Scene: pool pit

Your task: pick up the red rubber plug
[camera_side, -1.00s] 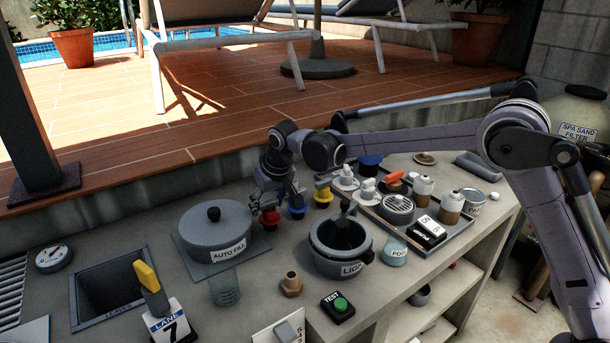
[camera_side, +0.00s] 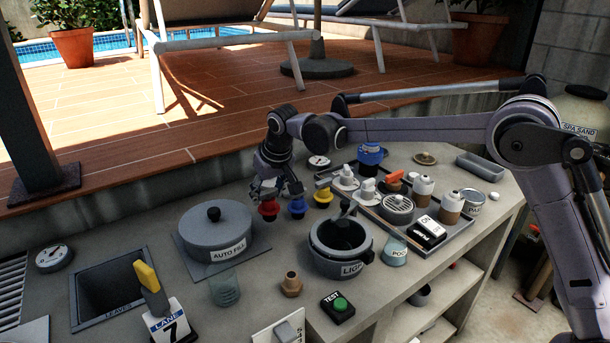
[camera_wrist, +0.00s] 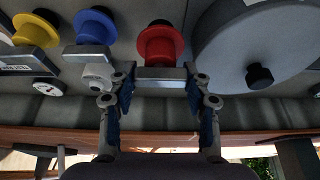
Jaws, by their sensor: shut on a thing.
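The red rubber plug (camera_side: 269,208) has a dark lower part and stands left of the blue plug (camera_side: 297,206) in the side view. In the wrist view the red plug (camera_wrist: 160,44) is in line with the gap between my fingers, with a grey block at its near end. My gripper (camera_side: 276,191) points down over the plug. In the wrist view my gripper (camera_wrist: 161,74) has one finger on each side of that block, shut on the plug. The exact contact and any gap under the plug are hard to see.
The blue plug (camera_wrist: 95,27) and yellow plug (camera_wrist: 36,30) stand close by. The lidded AUTO FILL pot (camera_side: 216,236) is left of the red plug, and an open pot (camera_side: 340,264) is at front right. A tray of fittings (camera_side: 442,250) lies farther right.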

